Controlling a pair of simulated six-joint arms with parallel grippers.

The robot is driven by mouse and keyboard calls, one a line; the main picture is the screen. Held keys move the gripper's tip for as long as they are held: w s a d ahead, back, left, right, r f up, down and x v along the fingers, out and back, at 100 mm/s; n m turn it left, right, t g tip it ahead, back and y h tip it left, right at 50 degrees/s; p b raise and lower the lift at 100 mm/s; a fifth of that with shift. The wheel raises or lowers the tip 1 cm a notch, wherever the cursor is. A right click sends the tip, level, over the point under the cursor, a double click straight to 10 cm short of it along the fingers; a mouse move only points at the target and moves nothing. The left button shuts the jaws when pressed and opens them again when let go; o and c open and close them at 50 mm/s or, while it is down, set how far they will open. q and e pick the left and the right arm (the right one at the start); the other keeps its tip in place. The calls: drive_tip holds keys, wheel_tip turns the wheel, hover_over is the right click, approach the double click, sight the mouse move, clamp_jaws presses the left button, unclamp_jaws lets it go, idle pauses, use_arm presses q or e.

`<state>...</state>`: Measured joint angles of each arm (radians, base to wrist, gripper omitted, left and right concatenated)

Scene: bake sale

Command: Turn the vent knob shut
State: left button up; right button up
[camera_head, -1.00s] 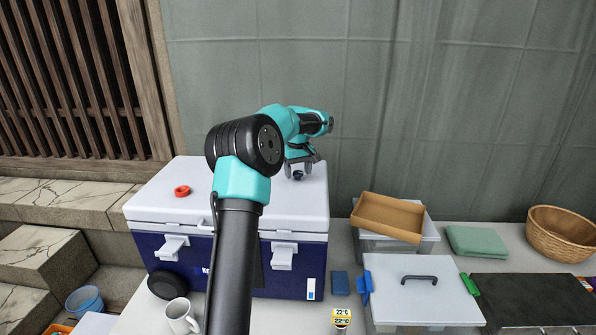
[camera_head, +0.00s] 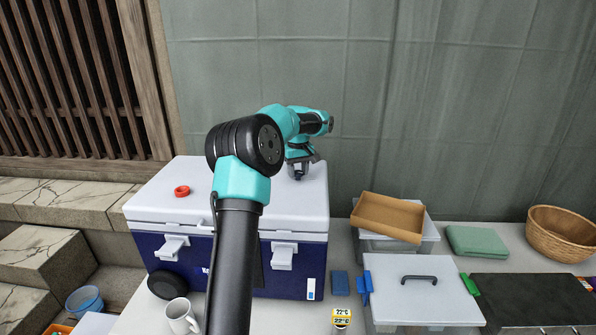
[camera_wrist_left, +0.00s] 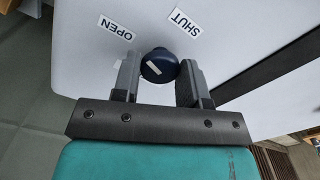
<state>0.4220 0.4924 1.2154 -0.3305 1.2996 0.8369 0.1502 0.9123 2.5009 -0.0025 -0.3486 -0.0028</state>
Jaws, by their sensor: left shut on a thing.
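The vent knob (camera_wrist_left: 159,66) is round and dark blue with a white pointer mark, on the white lid of the cooler (camera_head: 245,215). In the left wrist view the mark slants up-left, roughly toward the OPEN label (camera_wrist_left: 117,28); the SHUT label (camera_wrist_left: 185,23) is up and right of the knob. My left gripper (camera_head: 299,175) reaches down to the back right of the lid and is shut on the knob. It also shows in the left wrist view (camera_wrist_left: 158,78), a finger on each side. In the head view the gripper mostly hides the knob. My right gripper is not in view.
A red ring (camera_head: 182,191) lies on the lid's left part. A white mug (camera_head: 181,316) stands in front of the cooler. To the right are a cardboard tray (camera_head: 388,217), a lidded box (camera_head: 421,289), a green cloth (camera_head: 477,241) and a basket (camera_head: 562,238).

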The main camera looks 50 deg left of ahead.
sight(298, 172)
use_arm(q)
drive_tip(key=m, duration=1.4)
idle(0.8)
drive_tip(key=o, duration=0.9)
drive_tip(key=shift+r, duration=0.15)
wheel_tip(298, 172, up, 17)
drive_tip(key=shift+r, duration=0.1)
idle(0.6)
